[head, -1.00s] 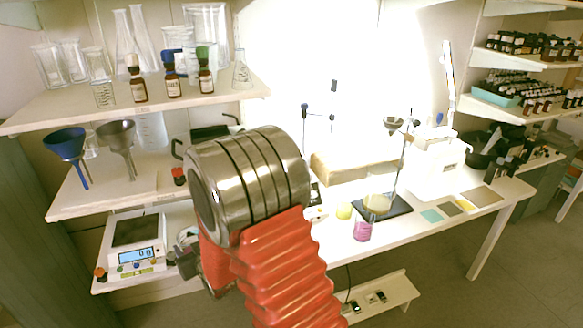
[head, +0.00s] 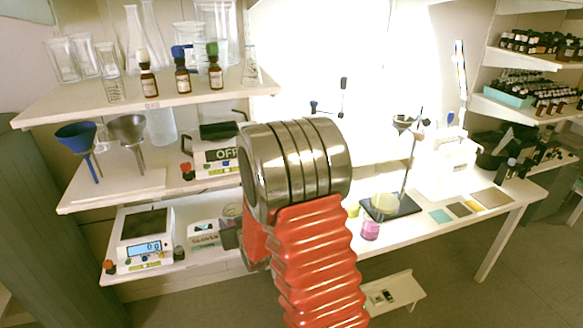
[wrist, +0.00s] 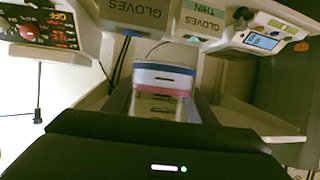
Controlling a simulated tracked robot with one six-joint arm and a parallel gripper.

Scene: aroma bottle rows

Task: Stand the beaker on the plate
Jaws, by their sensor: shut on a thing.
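My gripper (wrist: 162,104) is shut on a clear beaker (wrist: 160,104) in the wrist view. In the head view my arm hides the beaker and most of the gripper. A white device with a dark flat plate (head: 221,130) on top and an OFF display stands on the middle left shelf, partly behind my wrist. I see nothing standing on the plate.
Funnels (head: 127,130) stand left of the device. Bottles and glassware line the shelf (head: 130,108) above. A beaker of pink liquid (head: 370,231) and a stand are on the right bench.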

